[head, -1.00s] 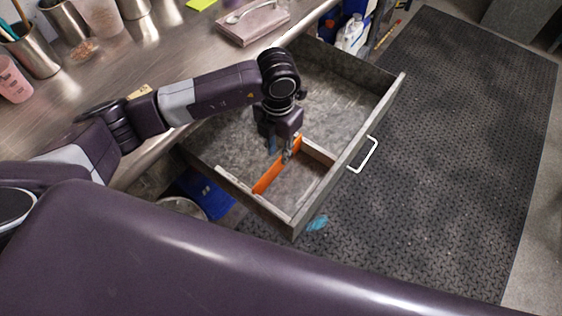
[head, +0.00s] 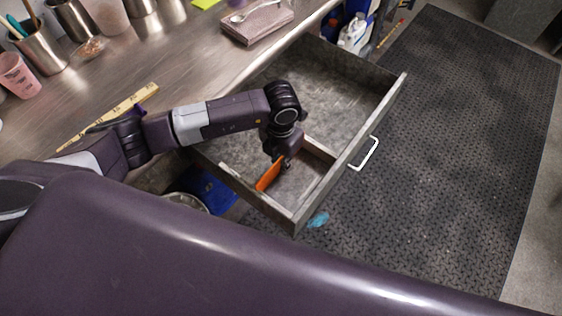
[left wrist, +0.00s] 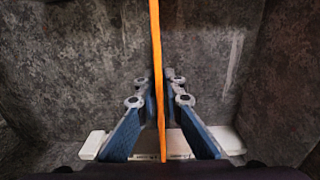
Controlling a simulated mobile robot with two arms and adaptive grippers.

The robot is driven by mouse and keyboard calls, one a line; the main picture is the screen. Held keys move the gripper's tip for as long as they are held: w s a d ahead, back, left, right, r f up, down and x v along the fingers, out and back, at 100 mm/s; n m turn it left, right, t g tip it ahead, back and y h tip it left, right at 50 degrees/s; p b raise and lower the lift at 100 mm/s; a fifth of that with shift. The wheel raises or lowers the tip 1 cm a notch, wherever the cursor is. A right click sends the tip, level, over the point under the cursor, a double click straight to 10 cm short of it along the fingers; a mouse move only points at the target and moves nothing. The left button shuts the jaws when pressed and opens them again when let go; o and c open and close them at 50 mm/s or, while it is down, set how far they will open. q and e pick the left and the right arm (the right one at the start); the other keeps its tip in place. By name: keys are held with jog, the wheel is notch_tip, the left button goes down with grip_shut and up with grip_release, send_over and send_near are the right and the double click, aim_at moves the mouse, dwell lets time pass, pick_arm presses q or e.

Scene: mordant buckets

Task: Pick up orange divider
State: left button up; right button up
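The orange divider (head: 268,176) stands in the front part of the open drawer, partly hidden behind my left gripper (head: 279,158) in the head view. In the left wrist view the divider (left wrist: 157,85) shows edge-on, as a thin strip between the two blue fingers of my left gripper (left wrist: 157,88). The fingers slope inward and their tips sit close on both sides of it, so the gripper looks shut on the divider. Whether the divider's lower edge touches the drawer floor is hidden. My right gripper is not in view.
The grey drawer (head: 383,102) is pulled out from the metal worktop (head: 205,62), with a white handle (head: 371,154) on its front. A pink block (head: 258,25) and metal cups (head: 42,48) stand on the worktop. The drawer's back part is empty.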

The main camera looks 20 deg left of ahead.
pick_arm(q)
grip_shut()
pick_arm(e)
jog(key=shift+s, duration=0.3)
pick_arm(q)
jog(key=shift+r, duration=0.1)
jog(key=shift+r, duration=0.5)
notch_tip(320, 180, up, 18)
jog(key=b, duration=0.2)
notch_tip(320, 180, up, 8)
jog(key=p, duration=0.4)
send_over(281, 157)
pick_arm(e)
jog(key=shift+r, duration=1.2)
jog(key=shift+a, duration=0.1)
